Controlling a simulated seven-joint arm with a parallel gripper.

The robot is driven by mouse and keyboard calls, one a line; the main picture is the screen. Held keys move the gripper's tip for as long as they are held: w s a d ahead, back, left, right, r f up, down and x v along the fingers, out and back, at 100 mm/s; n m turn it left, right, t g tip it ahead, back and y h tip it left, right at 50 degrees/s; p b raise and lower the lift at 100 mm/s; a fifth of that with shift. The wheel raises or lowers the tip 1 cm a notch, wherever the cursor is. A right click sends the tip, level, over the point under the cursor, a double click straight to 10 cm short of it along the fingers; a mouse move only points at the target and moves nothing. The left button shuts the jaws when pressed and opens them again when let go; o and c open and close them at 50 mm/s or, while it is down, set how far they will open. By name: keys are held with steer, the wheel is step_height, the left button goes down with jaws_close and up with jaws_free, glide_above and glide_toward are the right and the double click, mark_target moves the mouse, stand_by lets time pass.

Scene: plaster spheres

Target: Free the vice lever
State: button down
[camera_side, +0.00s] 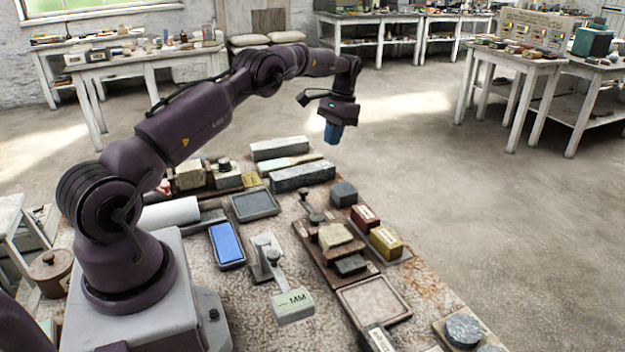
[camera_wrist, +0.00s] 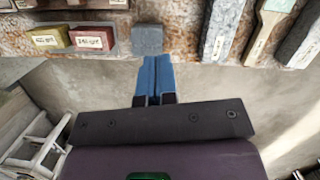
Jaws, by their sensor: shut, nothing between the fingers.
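My gripper (camera_side: 333,134) has blue fingers, is shut and empty, and hangs high near the far edge of the table. In the wrist view the fingers (camera_wrist: 153,82) are together, with bare floor behind them. A grey metal fitting with an upright arm (camera_side: 268,254) stands mid-table, behind a pale block marked "MM" (camera_side: 293,304). A small dark metal piece with a knobbed arm (camera_side: 313,208) is by the wooden board. I cannot tell which of these is the vice lever, or whether anything blocks it. My gripper is well away from both.
A grey block (camera_side: 343,194), also in the wrist view (camera_wrist: 148,40), sits near the table edge. Beside it are a red box (camera_side: 365,218) and a yellow box (camera_side: 386,242). Long grey bars (camera_side: 302,177), a blue-filled tray (camera_side: 227,244) and a wooden-framed tray (camera_side: 373,300) crowd the table.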

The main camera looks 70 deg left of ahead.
mark_target(310, 206)
steer(key=x, duration=0.9)
steer(key=shift+f, duration=0.15)
steer(key=shift+s+d+f, duration=0.15)
steer(key=shift+s+f, duration=0.25)
steer(key=shift+s, duration=0.4)
steer(key=shift+s+d+f, duration=0.1)
steer(key=shift+s+d, duration=0.05)
steer(key=shift+s, duration=0.45)
steer(key=shift+s+d+f, duration=0.1)
steer(key=shift+s, duration=0.55)
steer(key=shift+s+n, duration=0.25)
steer(key=shift+n, duration=0.15)
